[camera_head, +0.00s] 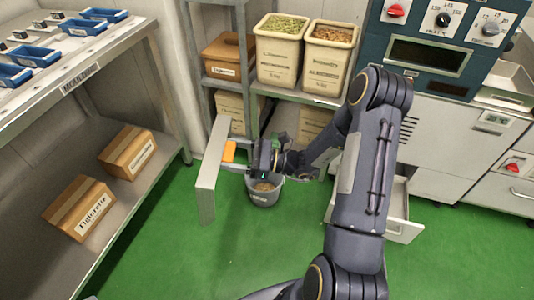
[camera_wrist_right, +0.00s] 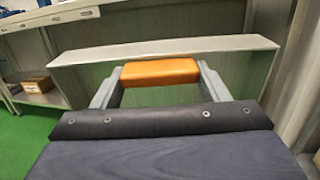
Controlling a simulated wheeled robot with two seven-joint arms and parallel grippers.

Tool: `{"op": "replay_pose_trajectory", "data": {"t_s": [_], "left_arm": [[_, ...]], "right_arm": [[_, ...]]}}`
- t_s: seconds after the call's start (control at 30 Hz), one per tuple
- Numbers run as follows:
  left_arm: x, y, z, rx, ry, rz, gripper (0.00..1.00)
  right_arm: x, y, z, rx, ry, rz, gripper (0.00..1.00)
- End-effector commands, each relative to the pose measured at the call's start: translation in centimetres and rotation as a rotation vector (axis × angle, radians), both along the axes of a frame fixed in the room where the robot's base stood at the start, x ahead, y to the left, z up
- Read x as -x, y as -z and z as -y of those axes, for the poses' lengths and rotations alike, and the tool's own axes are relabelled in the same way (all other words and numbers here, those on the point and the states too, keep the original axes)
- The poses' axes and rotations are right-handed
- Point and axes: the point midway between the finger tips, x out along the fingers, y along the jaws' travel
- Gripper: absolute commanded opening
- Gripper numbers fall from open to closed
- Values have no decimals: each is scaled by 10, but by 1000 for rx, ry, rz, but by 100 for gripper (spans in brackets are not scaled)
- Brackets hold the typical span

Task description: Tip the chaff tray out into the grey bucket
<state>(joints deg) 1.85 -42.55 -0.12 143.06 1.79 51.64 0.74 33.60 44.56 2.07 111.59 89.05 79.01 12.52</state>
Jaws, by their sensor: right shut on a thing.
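My right gripper (camera_head: 236,158) is shut on the orange handle (camera_head: 229,152) of the chaff tray (camera_head: 206,172). The tray's pale grey front panel stands on edge, long side nearly upright, to the left of the gripper. In the right wrist view, the orange handle (camera_wrist_right: 160,72) sits between the two fingers (camera_wrist_right: 160,88), with the grey panel (camera_wrist_right: 165,48) behind it. The tray's inside is hidden. The grey bucket (camera_head: 264,197) stands on the green floor, below and slightly right of the gripper, with tan chaff visible inside. My left gripper is not in view.
A shelf rack (camera_head: 246,84) with bins stands behind the bucket. A white drawer (camera_head: 405,228) sticks out from the machine at right. The bench (camera_head: 70,82) with blue trays and a lower shelf with two cartons is at left. Green floor is clear in front of the bucket.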

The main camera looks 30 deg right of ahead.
Motion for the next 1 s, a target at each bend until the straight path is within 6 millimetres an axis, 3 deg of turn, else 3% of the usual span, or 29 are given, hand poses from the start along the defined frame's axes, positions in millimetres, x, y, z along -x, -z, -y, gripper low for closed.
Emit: {"op": "replay_pose_trajectory", "data": {"t_s": [0.17, 1.0], "left_arm": [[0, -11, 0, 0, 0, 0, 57], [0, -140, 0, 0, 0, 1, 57]], "right_arm": [[0, -8, -1, 21, -2, -14, 43], [0, -33, -1, 523, -1, -370, 43]]}}
